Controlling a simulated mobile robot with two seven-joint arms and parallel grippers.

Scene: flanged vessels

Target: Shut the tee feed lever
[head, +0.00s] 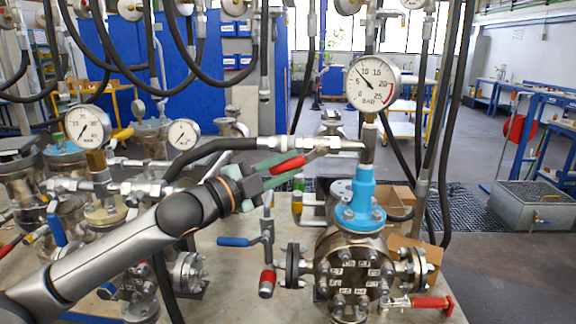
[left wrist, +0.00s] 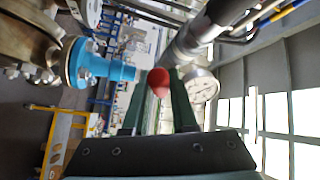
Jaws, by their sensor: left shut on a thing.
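The red tee feed lever (head: 287,166) is on the horizontal feed line, left of the tee above the blue fitting (head: 360,195). Its red grip slants slightly down to the left, roughly along the line. My left gripper (head: 290,162) reaches in from the left, its green fingers shut on the red lever. In the left wrist view the red lever end (left wrist: 158,82) shows between the fingers of the left gripper (left wrist: 158,110). The lever's pivot is partly hidden. My right gripper is in neither view.
A gauge (head: 372,84) stands above the tee. The flanged vessel (head: 352,268) below carries a red-handled valve (head: 432,303). A blue lever (head: 233,242) and another red lever (head: 267,282) sit below my gripper. Black hoses hang around the line.

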